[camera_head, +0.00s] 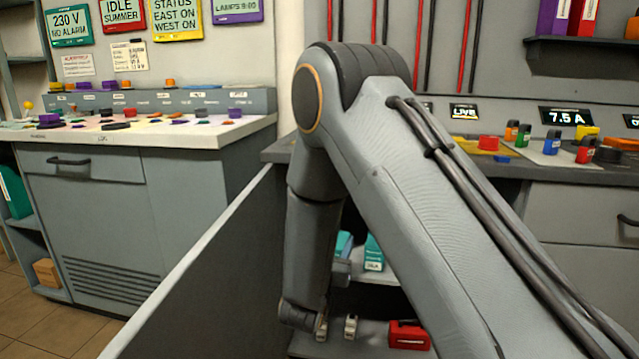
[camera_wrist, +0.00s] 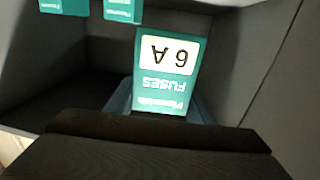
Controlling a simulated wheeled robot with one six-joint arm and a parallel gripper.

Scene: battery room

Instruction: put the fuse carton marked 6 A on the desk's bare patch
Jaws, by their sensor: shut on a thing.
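The teal fuse carton marked 6 A (camera_wrist: 165,72) fills the middle of the wrist view, its print upside down. My gripper (camera_wrist: 160,108) is shut on this carton at the end nearest the wrist camera; the dark gripper body hides what lies below. A desk top (camera_head: 225,130) at left carries many small coloured items. I cannot tell which part is the bare patch.
Two more teal cartons (camera_wrist: 64,6) (camera_wrist: 123,10) hang at the wrist view's top edge. A teal carton (camera_head: 373,253) stands on a shelf, with a red item (camera_head: 408,336) lower down. A grey panel (camera_head: 200,270) stands left of my arm. The right worktop (camera_head: 600,172) holds small bottles.

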